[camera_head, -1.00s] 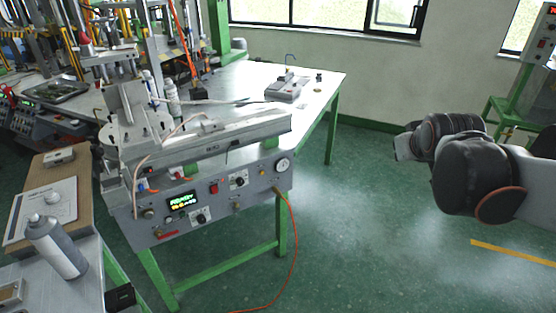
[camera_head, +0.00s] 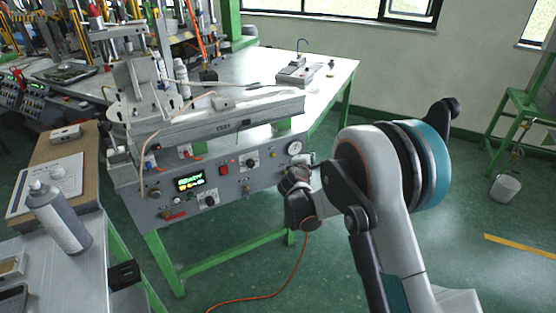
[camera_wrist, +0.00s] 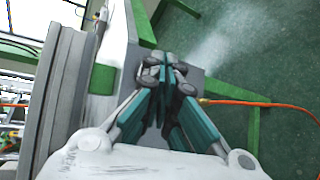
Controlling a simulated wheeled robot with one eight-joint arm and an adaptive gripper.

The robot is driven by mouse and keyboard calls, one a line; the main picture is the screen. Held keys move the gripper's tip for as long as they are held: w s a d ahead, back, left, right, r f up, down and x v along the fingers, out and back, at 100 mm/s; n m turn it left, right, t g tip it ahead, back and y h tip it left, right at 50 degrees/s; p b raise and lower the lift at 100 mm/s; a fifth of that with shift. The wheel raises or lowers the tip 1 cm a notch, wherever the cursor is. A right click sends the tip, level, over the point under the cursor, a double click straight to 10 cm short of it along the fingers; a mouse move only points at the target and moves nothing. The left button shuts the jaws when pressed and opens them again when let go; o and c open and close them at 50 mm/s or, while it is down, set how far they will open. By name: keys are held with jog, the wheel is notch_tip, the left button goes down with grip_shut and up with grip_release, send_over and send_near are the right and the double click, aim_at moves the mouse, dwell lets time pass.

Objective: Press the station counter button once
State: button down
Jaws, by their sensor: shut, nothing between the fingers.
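The wax injection station (camera_head: 235,125) stands left of centre in the head view. Its front panel (camera_head: 140,212) carries a lit green and yellow display (camera_head: 190,182), a red button (camera_head: 223,171), several knobs and a round gauge (camera_head: 295,147). I cannot tell which control is the counter button. My arm reaches in from the right, and its end is by the right end of the panel; the fingers are not clear there. In the wrist view my gripper (camera_wrist: 167,68) has its teal fingers together and empty, over a grey surface. I cannot tell if it touches anything.
A grey bottle (camera_head: 58,215) stands on the left table near a brown board (camera_head: 88,155). The station's green legs (camera_head: 165,262) and an orange hose (camera_head: 290,275) are below the panel. The hose also shows in the wrist view (camera_wrist: 250,103). The floor at right is mostly open.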

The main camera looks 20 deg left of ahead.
aim_at(273, 155)
jog(key=s+a+f+n+t, duration=0.1)
jog(key=s+a+f+n, duration=0.1)
jog(key=a+f, duration=0.3)
jog(key=shift+a+f+n+b, duration=0.3)
jog(key=shift+f+n+b, duration=0.05)
jog(key=shift+f+n, duration=0.55)
jog(key=w+a, duration=0.5)
jog(key=a, duration=0.1)
jog(key=shift+w+a, duration=0.35)
dwell(0.8)
jog(key=shift+w+a, duration=0.25)
jog(key=shift+a, duration=0.05)
jog(key=shift+w+a+r, duration=0.1)
jog(key=shift+w+a, duration=0.2)
jog(key=shift+a, duration=0.05)
dwell(0.9)
jog(key=shift+s+d, duration=0.6)
jog(key=shift+d, duration=0.05)
